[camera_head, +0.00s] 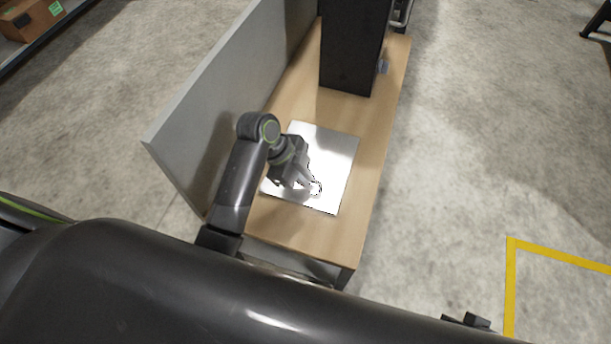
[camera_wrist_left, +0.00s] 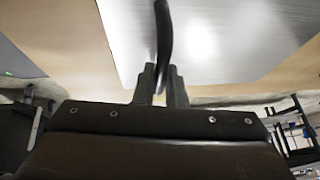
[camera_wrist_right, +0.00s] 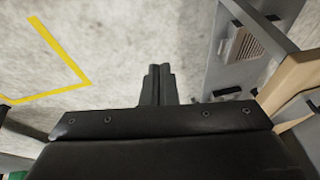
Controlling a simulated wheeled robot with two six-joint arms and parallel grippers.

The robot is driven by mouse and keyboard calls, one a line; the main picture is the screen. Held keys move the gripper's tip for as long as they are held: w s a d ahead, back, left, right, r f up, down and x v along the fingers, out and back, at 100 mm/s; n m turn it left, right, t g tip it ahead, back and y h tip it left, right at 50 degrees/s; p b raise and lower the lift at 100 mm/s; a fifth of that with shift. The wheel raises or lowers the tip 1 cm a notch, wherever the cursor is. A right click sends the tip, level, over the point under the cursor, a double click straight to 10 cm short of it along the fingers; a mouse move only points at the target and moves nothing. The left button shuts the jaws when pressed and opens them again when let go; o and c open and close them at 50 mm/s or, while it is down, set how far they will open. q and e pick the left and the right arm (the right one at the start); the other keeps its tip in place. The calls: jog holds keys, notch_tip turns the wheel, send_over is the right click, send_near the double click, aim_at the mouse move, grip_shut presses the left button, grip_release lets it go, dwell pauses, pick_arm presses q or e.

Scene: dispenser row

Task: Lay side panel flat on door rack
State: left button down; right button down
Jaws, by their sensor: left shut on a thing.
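The side panel (camera_head: 335,155), a shiny silver sheet, shows flat over the light wooden top (camera_head: 376,135) of a bench, which I take to be the door rack; I cannot tell whether it touches the wood. My left gripper (camera_head: 307,187) is above the panel's near left part. In the left wrist view its fingers (camera_wrist_left: 161,80) are shut on a dark curved strip (camera_wrist_left: 163,35), seemingly a handle on the panel (camera_wrist_left: 225,40). The fingertips are partly hidden in the head view. My right gripper (camera_wrist_right: 158,82) is shut and empty, over the floor in its wrist view.
A tall grey board (camera_head: 225,95) runs along the bench's left side. A tall black box (camera_head: 352,55) stands at the far end. Wood is bare right of and in front of the panel. Open concrete floor with yellow marking (camera_head: 511,285) lies right.

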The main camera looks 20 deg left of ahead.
jog(key=shift+r, duration=0.1)
pick_arm(q)
jog(key=c, duration=1.4)
grip_release()
jog(key=shift+f, duration=0.1)
